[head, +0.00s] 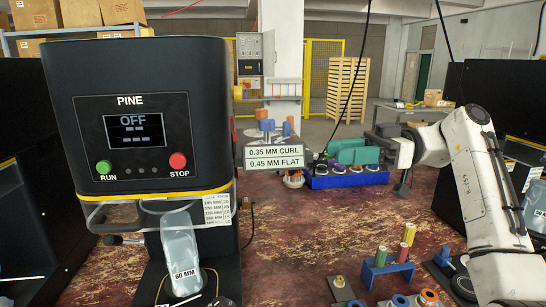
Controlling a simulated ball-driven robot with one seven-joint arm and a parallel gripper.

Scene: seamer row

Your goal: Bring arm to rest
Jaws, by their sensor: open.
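My white arm (485,185) rises at the right side of the head view and bends over at its elbow. Its forearm reaches left and ends in my dark gripper (378,144). The gripper is open, and I see nothing held in it. It is in front of or beside the green pieces (353,151) in a blue holder (345,180). I cannot tell whether it touches them.
A black seamer labelled PINE (140,75) stands at the left, its display reading OFF. A clear 60 MM container (181,252) is below it. A sign (274,157) stands mid-bench. A blue rack (387,270) holds coloured cylinders near the front right. The worn red bench (300,225) is bare mid-front.

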